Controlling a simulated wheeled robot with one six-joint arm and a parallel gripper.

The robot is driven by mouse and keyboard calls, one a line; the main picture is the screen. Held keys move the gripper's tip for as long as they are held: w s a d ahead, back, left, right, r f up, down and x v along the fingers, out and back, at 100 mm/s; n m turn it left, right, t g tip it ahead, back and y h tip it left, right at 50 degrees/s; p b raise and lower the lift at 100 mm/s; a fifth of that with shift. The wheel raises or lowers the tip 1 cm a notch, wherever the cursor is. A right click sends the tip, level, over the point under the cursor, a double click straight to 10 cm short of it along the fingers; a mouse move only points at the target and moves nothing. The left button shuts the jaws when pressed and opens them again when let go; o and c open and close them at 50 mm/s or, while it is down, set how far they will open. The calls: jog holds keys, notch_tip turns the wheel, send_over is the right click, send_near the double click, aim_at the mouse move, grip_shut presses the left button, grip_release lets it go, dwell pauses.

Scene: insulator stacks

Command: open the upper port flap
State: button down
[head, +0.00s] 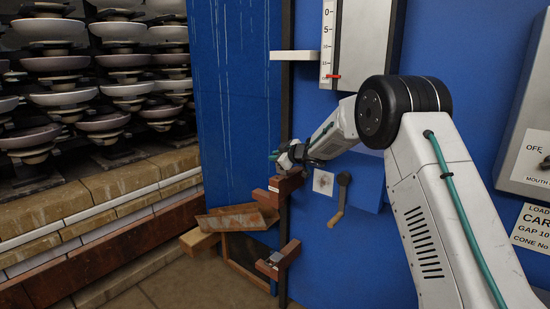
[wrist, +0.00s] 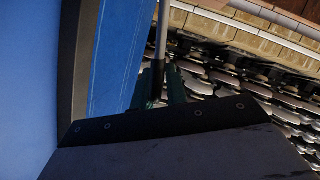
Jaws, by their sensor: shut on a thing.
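My gripper (head: 290,156) is at the dark vertical edge of the blue panel in the head view, just above a rust-brown bracket (head: 270,197). In the wrist view its green-sided fingers (wrist: 160,88) are closed around a slim grey rod (wrist: 162,35) that runs away from the camera. I cannot tell for sure what the rod is fixed to. The upper port flap cannot be clearly made out; my gripper and wrist cover part of that area. A tilted brown board (head: 232,219) lies lower left, above a dark framed opening (head: 250,256).
A second brown bracket (head: 279,261) sits lower on the edge. A crank handle (head: 339,198) sticks out right of my gripper, and a white ledge (head: 294,55) is above. Stacked insulators (head: 110,85) stand on a brick ledge at left. The floor (head: 165,280) is partly clear.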

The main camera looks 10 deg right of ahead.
jog(key=shift+d, duration=0.2)
jog(key=c, duration=1.5)
grip_release()
jog(key=shift+d, duration=0.1)
jog(key=shift+a, duration=0.2)
jog(key=shift+r, duration=0.35)
jog(key=r, duration=0.1)
jog(key=s+r, duration=0.1)
jog(key=r, duration=0.1)
jog(key=s, duration=1)
jog(key=s+r, duration=0.1)
jog(key=s, duration=0.4)
jog(key=shift+d+r, duration=0.1)
jog(key=shift+d, duration=0.2)
